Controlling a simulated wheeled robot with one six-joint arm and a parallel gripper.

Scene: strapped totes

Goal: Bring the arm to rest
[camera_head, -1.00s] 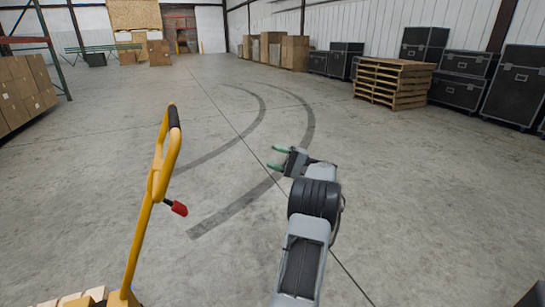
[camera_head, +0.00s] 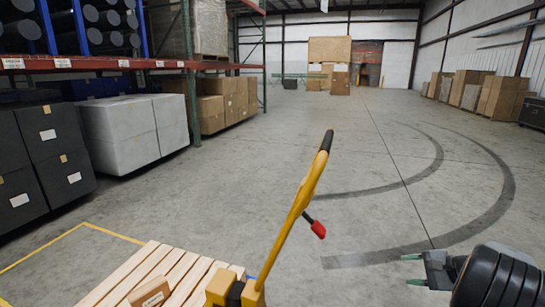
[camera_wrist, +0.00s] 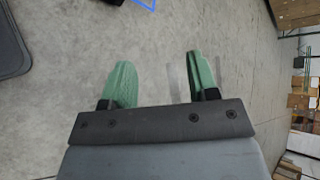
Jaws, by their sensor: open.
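My gripper (camera_head: 413,269) shows at the lower right of the head view, held out over bare concrete floor with its green fingers pointing left. In the wrist view my gripper (camera_wrist: 158,80) has its two green fingers well apart, with only floor between them. It is open and empty. My dark arm joint shows beside it at the right edge of the head view; the rest of the arm is out of frame.
Racks with grey-wrapped loads (camera_head: 135,130) stand left. Cardboard boxes (camera_head: 500,95) line the right wall. Open floor lies ahead.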

